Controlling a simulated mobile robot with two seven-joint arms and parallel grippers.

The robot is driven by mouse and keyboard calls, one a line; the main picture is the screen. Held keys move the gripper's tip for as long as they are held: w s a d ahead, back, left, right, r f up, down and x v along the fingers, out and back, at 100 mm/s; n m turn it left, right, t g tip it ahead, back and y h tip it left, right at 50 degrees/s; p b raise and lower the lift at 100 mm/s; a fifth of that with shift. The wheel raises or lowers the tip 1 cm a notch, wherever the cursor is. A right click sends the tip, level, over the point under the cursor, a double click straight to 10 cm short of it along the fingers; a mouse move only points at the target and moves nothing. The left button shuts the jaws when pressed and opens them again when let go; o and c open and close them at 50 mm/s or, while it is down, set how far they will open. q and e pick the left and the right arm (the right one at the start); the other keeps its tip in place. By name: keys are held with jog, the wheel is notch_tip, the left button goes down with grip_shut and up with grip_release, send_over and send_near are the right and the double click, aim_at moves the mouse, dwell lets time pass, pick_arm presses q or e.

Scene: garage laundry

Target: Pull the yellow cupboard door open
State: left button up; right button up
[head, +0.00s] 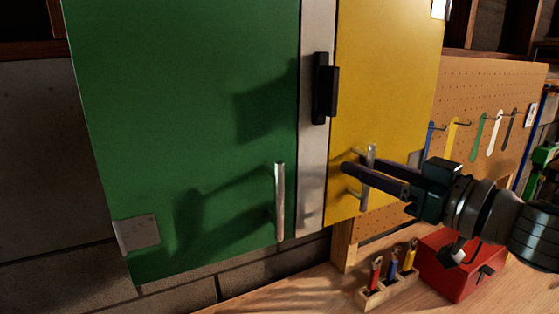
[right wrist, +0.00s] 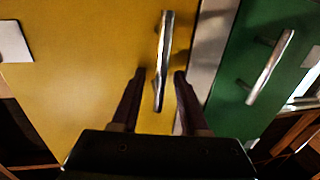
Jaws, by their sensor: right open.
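The yellow cupboard door (head: 385,80) fills the right part of the cupboard in the head view and looks shut. It carries a vertical silver bar handle (head: 367,180) near its lower part. My right gripper (head: 345,178) is open, with its fingers at the handle. In the right wrist view the yellow door (right wrist: 75,70) fills the left and middle, and its handle (right wrist: 163,60) runs down between the two open fingertips (right wrist: 160,74). I cannot tell whether either finger touches the handle. My left gripper is not in view.
A green door (head: 190,110) with its own silver handle (head: 280,202) stands left of the yellow one. A black latch piece (head: 325,88) sits between them. Below are a workbench (head: 290,292), a wooden tool holder (head: 388,292) and a red box (head: 455,268). A pegboard (head: 500,95) is on the right.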

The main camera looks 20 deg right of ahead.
jog(key=shift+c, duration=0.3)
grip_shut()
dwell(1.1)
